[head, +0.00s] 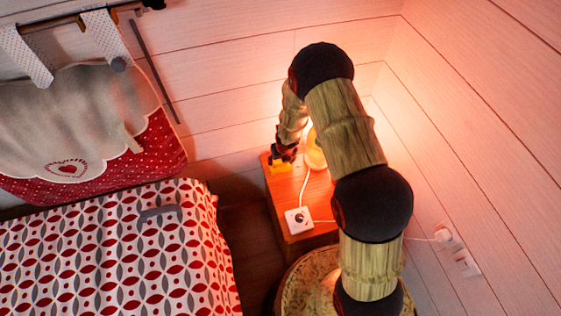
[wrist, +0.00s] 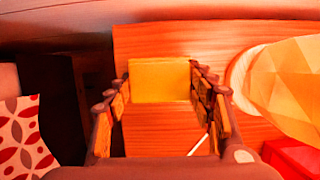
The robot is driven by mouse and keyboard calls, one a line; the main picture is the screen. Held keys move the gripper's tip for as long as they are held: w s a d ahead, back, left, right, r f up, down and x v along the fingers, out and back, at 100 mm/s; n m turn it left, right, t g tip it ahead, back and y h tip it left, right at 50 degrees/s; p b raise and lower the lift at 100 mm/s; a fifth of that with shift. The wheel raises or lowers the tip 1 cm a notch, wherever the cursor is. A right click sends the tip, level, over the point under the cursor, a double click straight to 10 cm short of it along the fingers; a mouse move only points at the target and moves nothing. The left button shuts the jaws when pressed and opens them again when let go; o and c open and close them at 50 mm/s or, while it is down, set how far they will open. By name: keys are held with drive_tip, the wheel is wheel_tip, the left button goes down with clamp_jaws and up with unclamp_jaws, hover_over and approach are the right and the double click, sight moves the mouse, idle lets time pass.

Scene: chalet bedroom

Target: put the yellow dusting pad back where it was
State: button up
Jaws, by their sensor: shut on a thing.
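The yellow dusting pad (wrist: 160,80) is a flat yellow block between my fingertips in the wrist view. My gripper (head: 284,153) is shut on it, with one finger at each side. In the head view the pad (head: 281,167) shows just below my gripper, over the far left part of the wooden bedside table (head: 288,190). The table top also shows in the wrist view (wrist: 150,35), beneath and beyond the pad. I cannot tell whether the pad touches the table top.
A glowing lamp (head: 315,152) stands close to the right of my gripper; its faceted shade (wrist: 290,85) fills the right of the wrist view. A white dial box (head: 298,220) with a cord sits nearer on the table. A patterned bed (head: 110,250) lies left, across a dark gap.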

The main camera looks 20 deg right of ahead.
drive_tip(key=shift+r, duration=0.1)
drive_tip(key=o, duration=1)
